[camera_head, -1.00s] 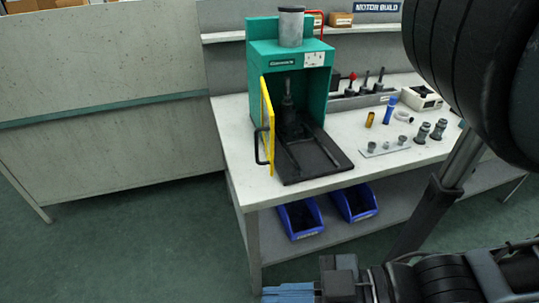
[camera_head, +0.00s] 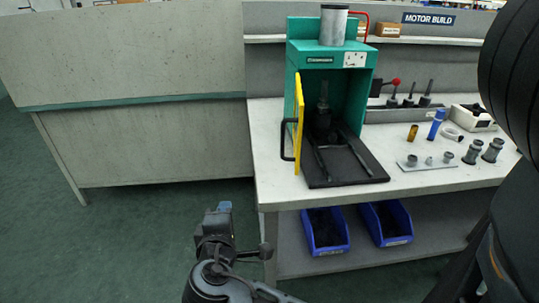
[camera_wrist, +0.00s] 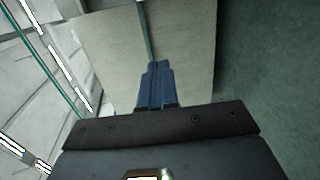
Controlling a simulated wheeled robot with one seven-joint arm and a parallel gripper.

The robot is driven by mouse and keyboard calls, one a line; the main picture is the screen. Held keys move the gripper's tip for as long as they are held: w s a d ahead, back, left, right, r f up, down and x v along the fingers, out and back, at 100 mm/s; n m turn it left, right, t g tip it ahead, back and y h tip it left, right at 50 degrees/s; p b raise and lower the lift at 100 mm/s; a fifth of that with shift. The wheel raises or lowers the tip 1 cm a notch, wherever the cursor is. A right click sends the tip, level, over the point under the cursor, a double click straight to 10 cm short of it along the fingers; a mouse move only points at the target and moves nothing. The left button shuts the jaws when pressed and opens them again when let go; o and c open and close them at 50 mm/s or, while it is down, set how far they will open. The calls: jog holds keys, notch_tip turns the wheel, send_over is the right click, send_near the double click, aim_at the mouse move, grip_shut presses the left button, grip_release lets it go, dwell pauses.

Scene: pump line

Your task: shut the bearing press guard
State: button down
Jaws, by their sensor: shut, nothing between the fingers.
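The bearing press (camera_head: 305,70) is a green box-shaped machine with a grey cylinder on top, standing on the bench. Its yellow-framed guard (camera_head: 299,120) is swung open at the left side of the opening, seen nearly edge-on. A black handle (camera_head: 284,140) sticks out from the guard to the left. My gripper (camera_head: 225,207) is in front of the bench, left of the press and lower than the guard, apart from it. In the wrist view, the blue fingers (camera_wrist: 155,85) are together with nothing between them. The press and guard are not in the wrist view.
A black base plate (camera_head: 345,165) extends forward from the press. Tools, small metal parts and a white device (camera_head: 474,117) stand to the right. Blue bins (camera_head: 326,232) sit on the lower shelf. A grey partition (camera_head: 130,130) stands left; the floor before it is clear.

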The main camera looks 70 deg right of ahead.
aim_at(290, 120)
notch_tip(290, 120, up, 11)
jog(key=d+m+g+h+b, duration=0.2)
jog(key=d+m+g+b, duration=0.1)
jog(key=m+g, duration=0.65)
jog(key=s+d+n+g+p, duration=0.1)
jog(key=s+d+g+p, duration=0.1)
jog(key=s+d, duration=0.4)
jog(key=shift+w+x, duration=0.45)
jog(key=shift+x, duration=1.6)
jog(key=shift+s+d+f, duration=0.1)
jog(key=shift+d, duration=0.1)
